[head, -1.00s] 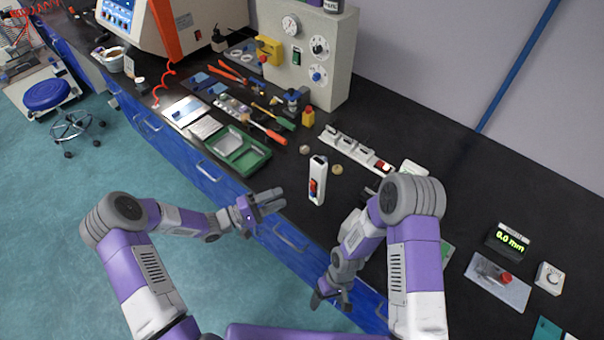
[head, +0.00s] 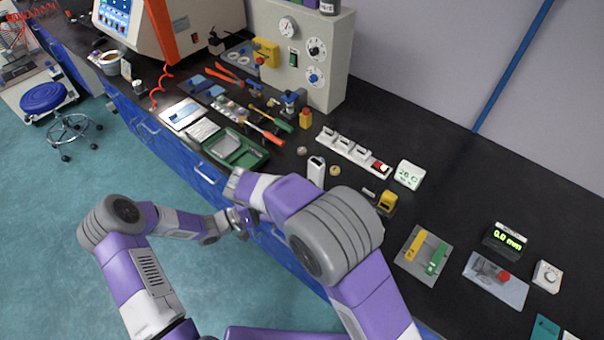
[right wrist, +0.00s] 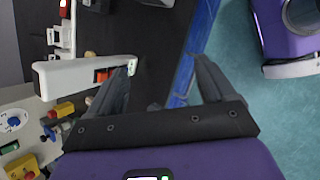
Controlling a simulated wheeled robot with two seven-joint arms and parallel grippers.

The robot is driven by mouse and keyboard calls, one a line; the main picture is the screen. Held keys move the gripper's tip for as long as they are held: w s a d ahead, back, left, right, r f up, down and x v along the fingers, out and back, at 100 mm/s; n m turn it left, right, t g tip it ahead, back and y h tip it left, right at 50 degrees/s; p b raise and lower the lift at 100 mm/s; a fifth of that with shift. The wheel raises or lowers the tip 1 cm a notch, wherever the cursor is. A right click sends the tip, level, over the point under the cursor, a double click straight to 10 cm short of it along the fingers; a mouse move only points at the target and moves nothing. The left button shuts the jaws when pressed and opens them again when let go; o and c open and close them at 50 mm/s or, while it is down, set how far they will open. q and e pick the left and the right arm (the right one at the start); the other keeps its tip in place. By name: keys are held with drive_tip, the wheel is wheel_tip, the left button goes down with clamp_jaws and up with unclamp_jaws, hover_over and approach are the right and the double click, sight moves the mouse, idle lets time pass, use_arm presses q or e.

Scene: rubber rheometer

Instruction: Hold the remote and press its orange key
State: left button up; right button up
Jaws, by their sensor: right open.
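The white remote (head: 316,170) stands on the dark bench in the head view, its lower part hidden behind my right arm. In the right wrist view the remote (right wrist: 70,77) lies across the left side, with its orange key (right wrist: 102,76) near the end by my finger. My right gripper (right wrist: 164,62) is open and empty. Its left finger overlaps the remote's end in that view; I cannot tell whether they touch. The gap between the fingers shows bench edge and floor. My left gripper (head: 241,222) is beside the blue drawers, partly hidden, its fingers unclear.
A white power strip (head: 352,153) lies behind the remote. A yellow device (head: 387,203) and a small clock-like display (head: 409,175) stand to its right. A green tray (head: 236,148) and several tools lie to its left. The bench front edge runs below my right arm.

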sight(313, 165)
drive_tip(key=w+r+n+t+h, duration=0.1)
drive_tip(key=w+n+t+h, duration=0.1)
drive_tip(key=w+n+t, duration=0.1)
drive_tip(key=w+r+n+t+h, duration=0.1)
drive_tip(key=w+r+n+t, duration=0.1)
drive_tip(key=w+n+t, duration=0.1)
drive_tip(key=w+d+r+n+t+h, duration=0.1)
drive_tip(key=w+n+t+h, duration=0.1)
drive_tip(key=w+n+t, duration=0.1)
drive_tip(key=shift+w+r+n+t+h, duration=0.2)
drive_tip(key=shift+n+t, duration=0.1)
drive_tip(key=shift+n, duration=0.35)
drive_tip(key=shift+w+r+n+t+h, duration=0.15)
drive_tip(key=shift+n+t, duration=0.15)
drive_tip(key=shift+n, duration=0.35)
drive_tip(key=shift+w+d+f+n+t, duration=0.15)
drive_tip(key=shift+w+f+n+t, duration=0.2)
drive_tip(key=shift+n, duration=0.35)
drive_tip(key=shift+w+d+f, duration=0.1)
drive_tip(key=shift+w+d, duration=0.1)
use_arm(q)
drive_tip(key=shift+w+f, duration=0.1)
use_arm(e)
drive_tip(key=x, duration=0.6)
drive_tip(key=shift+w+d, duration=0.3)
drive_tip(key=c, duration=1.1)
use_arm(q)
clamp_jaws()
